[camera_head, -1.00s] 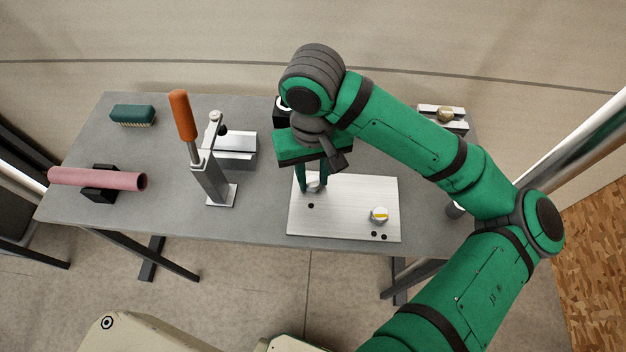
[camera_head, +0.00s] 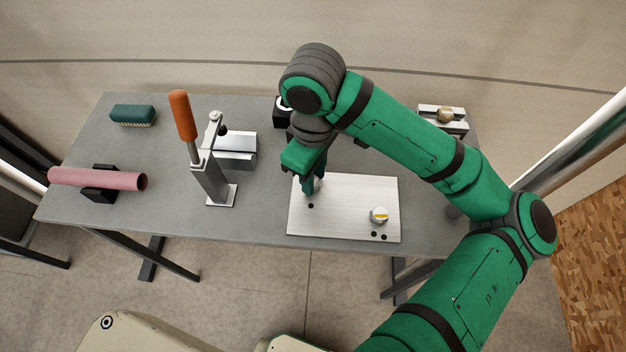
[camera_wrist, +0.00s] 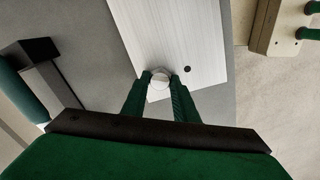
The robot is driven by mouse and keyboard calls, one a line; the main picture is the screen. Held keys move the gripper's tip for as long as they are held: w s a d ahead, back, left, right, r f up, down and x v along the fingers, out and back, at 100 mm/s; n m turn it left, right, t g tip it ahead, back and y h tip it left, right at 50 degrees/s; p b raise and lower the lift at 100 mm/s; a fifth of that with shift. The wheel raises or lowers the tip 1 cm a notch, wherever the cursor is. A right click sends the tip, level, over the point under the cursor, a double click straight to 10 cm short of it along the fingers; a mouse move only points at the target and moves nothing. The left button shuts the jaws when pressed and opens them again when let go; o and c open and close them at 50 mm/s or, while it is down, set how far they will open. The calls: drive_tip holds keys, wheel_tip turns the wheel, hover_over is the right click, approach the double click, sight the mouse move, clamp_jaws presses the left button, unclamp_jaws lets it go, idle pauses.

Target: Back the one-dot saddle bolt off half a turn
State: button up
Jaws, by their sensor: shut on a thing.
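In the wrist view my gripper (camera_wrist: 160,88) is shut on the bolt head, one green finger on each side. The two-dot bolt (camera_head: 379,215), with a yellow mark across its top, stands at the plate's right, above two black dots (camera_head: 379,236).
A toggle clamp (camera_head: 212,180) with an orange handle (camera_head: 182,115) stands left of the plate. A pink tube (camera_head: 85,178) rests in a black holder at the table's left, with a green brush (camera_head: 133,115) behind. A metal block with a brass knob (camera_head: 445,114) sits at the back right.

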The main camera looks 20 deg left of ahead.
drive_tip(key=shift+a, duration=0.1)
drive_tip(key=n, duration=0.8)
drive_tip(key=shift+n, duration=0.4)
drive_tip(key=n, duration=0.3)
drive_tip(key=shift+n, duration=1.1)
drive_tip(key=n, duration=0.4)
drive_tip(key=shift+r, duration=0.1)
drive_tip(key=o, duration=0.9)
drive_tip(key=shift+n, duration=0.4)
drive_tip(key=shift+c, duration=0.2)
